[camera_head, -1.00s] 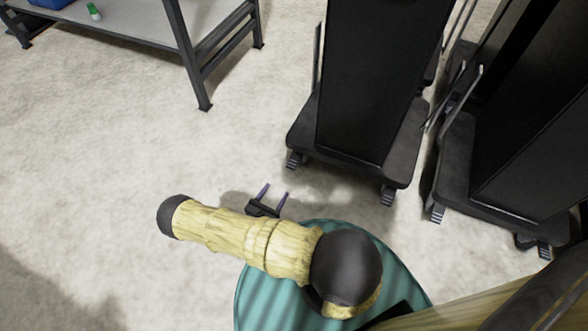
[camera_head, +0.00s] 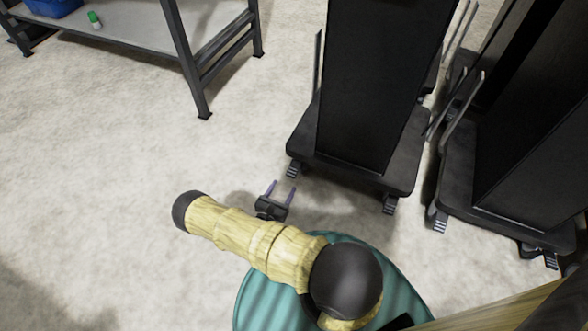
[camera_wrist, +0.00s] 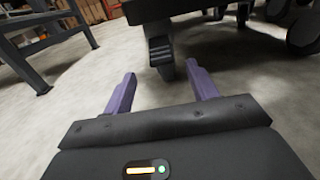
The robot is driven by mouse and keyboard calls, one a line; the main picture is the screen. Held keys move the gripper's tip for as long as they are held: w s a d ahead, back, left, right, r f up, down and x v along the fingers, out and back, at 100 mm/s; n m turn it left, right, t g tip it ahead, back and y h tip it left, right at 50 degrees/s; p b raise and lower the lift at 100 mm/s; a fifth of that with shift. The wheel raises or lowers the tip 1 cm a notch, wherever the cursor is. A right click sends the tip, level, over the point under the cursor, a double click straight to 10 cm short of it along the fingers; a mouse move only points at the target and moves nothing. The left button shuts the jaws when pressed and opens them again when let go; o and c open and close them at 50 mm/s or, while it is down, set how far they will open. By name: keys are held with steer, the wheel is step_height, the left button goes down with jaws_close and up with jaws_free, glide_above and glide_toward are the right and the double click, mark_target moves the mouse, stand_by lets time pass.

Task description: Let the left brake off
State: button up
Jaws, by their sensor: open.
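The left brake is a ribbed dark pedal (camera_head: 292,170) on the caster at the front left corner of a black wheeled dispenser (camera_head: 368,90). In the wrist view the pedal (camera_wrist: 160,50) shows just beyond the fingers, near the middle between them, above the floor. My gripper (camera_head: 282,188) has purple fingers, open and empty, low in front of this caster, and they look apart from the pedal. In the wrist view the gripper (camera_wrist: 161,72) points at the caster. The right brake pedal (camera_head: 389,204) sits at the front right corner of the same base.
A second black dispenser (camera_head: 530,150) on a wheeled base stands close on the right, with its own pedals. A grey metal table (camera_head: 130,30) with a blue bin (camera_head: 52,6) and a small green-capped bottle (camera_head: 94,19) is at the upper left. The floor between is clear.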

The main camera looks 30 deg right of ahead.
mark_target(292, 172)
steer(key=b+x, duration=0.3)
steer(key=x, duration=0.6)
steer(key=shift+w+d+f, duration=0.15)
steer(key=shift+w+d, duration=0.1)
steer(key=shift+d, duration=0.05)
steer(key=shift+w+d, duration=0.2)
steer(key=shift+d, duration=0.25)
steer(key=shift+a, duration=0.1)
jaws_close()
